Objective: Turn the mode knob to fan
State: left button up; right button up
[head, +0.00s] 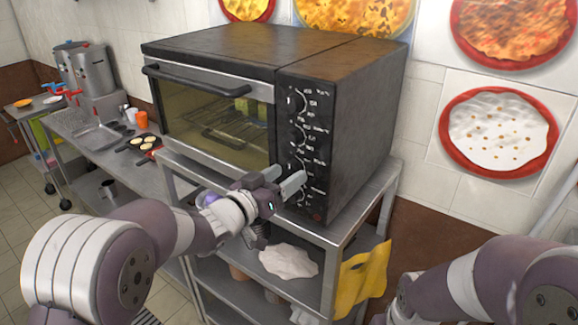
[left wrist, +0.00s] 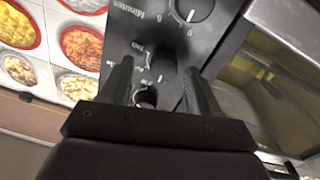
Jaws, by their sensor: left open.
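The black oven (head: 345,120) has a control panel with a vertical row of dark knobs and small white markings. The top knob (head: 296,102) and the one below it (head: 298,134) show clearly in the head view. The lower knobs are partly hidden by my left gripper (head: 282,182), which is at the lower part of the panel. In the left wrist view, my open fingers (left wrist: 158,68) point at the panel, with one knob (left wrist: 163,60) between them and another (left wrist: 146,97) nearer the palm. I cannot tell contact or which knob is the mode knob. My right gripper is out of view.
The oven stands on a metal rack (head: 345,215). Pizza pictures hang on the wall.

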pick_arm(q)
jog(key=shift+w+d+r, duration=0.1)
jog(key=shift+w+r, duration=0.05)
jog(key=shift+w, duration=0.2)
jog(key=shift+w+a, duration=0.2)
jog(key=shift+d, duration=0.35)
jog(key=c, duration=0.4)
jog(key=shift+w, duration=0.1)
jog(key=c, duration=0.6)
jog(key=shift+c, duration=0.2)
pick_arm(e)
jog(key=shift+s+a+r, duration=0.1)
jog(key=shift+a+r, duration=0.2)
pick_arm(q)
jog(key=shift+f, duration=0.2)
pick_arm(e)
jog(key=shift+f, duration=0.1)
